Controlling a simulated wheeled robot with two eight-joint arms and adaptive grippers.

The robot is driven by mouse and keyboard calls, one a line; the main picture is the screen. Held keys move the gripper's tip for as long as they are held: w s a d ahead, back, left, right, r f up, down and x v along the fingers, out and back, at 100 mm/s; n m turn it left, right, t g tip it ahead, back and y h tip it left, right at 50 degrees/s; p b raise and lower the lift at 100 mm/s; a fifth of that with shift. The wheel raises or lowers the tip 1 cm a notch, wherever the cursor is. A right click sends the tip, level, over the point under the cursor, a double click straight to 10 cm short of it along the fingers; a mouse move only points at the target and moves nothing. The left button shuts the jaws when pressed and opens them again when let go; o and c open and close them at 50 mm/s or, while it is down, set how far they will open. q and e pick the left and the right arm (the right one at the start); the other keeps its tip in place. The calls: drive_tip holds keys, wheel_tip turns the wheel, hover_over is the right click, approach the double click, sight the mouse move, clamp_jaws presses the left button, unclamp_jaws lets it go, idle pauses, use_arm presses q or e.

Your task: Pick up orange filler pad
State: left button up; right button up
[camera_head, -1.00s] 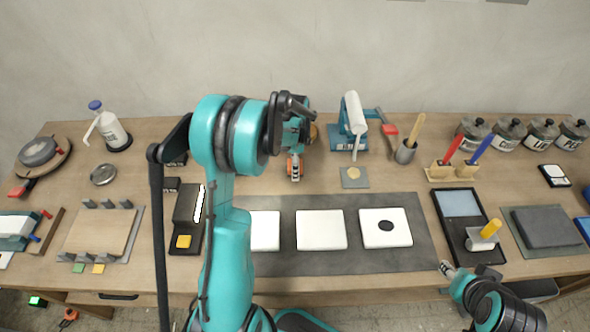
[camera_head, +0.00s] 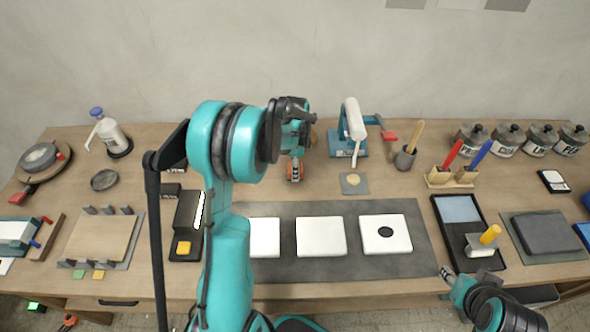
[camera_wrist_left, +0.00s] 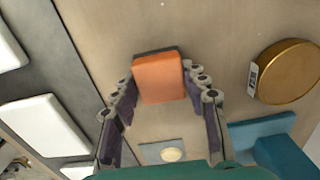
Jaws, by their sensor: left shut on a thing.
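The orange filler pad (camera_wrist_left: 160,80) is a small orange block with a darker far edge. In the left wrist view it sits between the fingertips of my left gripper (camera_wrist_left: 158,76), which is shut on it. In the head view, my left gripper (camera_head: 294,170) is over the middle back of the bench, partly hidden by my own arm. The pad's underside is hidden, so I cannot tell whether it is clear of the bench. My right gripper (camera_head: 447,273) is at the front right edge, apart from the pad; its fingers are too small to read.
White tiles (camera_head: 321,236) lie on a dark mat (camera_head: 340,265) in front. A teal press (camera_head: 343,146) and a small plate with a tan disc (camera_head: 354,188) stand right of the left gripper. A round brass tin (camera_wrist_left: 285,72) is close by in the wrist view.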

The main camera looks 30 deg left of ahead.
use_arm(q)
drive_tip(key=r, duration=0.1)
drive_tip(key=d+r+p, duration=0.1)
drive_tip(key=r, duration=0.1)
drive_tip(key=shift+w+r, duration=0.1)
drive_tip(key=shift+r, duration=0.15)
drive_tip(key=w+d+r+p, duration=0.2)
drive_tip(key=d+r, duration=0.4)
drive_tip(key=d, duration=0.4)
drive_tip(key=shift+w, duration=0.7)
drive_tip(key=shift+o, duration=1.1)
drive_tip(key=shift+c, duration=0.3)
